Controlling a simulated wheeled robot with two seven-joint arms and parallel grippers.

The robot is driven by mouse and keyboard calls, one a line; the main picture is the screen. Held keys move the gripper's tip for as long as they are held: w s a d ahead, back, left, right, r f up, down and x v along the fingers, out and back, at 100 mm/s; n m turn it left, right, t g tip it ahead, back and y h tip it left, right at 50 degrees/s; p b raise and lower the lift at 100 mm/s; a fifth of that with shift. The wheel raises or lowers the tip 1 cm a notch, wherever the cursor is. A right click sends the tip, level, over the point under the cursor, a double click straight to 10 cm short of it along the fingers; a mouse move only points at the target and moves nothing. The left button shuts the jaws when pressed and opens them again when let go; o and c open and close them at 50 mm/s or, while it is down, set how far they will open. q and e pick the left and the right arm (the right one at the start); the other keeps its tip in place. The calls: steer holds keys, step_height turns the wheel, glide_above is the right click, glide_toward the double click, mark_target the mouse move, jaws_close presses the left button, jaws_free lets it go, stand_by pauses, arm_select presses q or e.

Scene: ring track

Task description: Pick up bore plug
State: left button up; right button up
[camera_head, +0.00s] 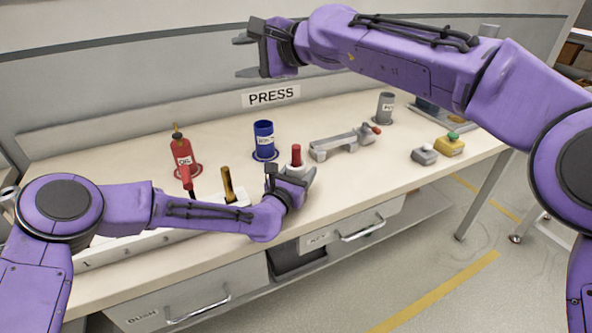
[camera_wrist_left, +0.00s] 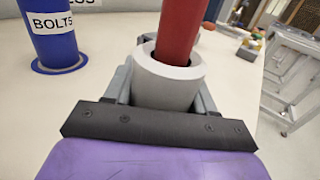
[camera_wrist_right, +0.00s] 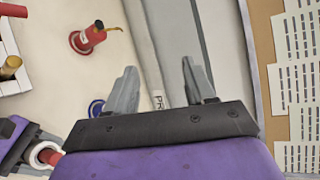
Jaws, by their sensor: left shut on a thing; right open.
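My left gripper (camera_head: 290,180) is shut on a grey sleeve (camera_wrist_left: 166,82) over the worktable. A red rod (camera_wrist_left: 178,30) stands upright in the sleeve's bore; it shows as a red top in the head view (camera_head: 296,154). A red-handled plug (camera_head: 187,176) and a gold-handled plug (camera_head: 228,184) stand at the white numbered rack on the left. No label I can read tells which is the bore plug. My right gripper (camera_head: 245,55) is open and empty, high above the back of the table; its spread fingers also show in the right wrist view (camera_wrist_right: 160,88).
A red oil can (camera_head: 182,150) and a blue BOLTS cup (camera_head: 264,138) stand behind the left gripper. A grey fixture (camera_head: 340,143), a grey cup (camera_head: 384,107) and a yellow box with a green button (camera_head: 450,146) are to the right. A PRESS sign (camera_head: 271,96) is behind.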

step_height(320, 180, down, 5)
steer(key=s+n+g+h, duration=0.2)
steer(key=s+n+h, duration=0.1)
steer(key=n, duration=0.3)
steer(key=n+g+h, duration=0.2)
steer(key=n+h, duration=0.6)
glide_toward(298, 148)
steer(key=x, duration=1.2)
steer(key=shift+w, duration=0.15)
jaws_close()
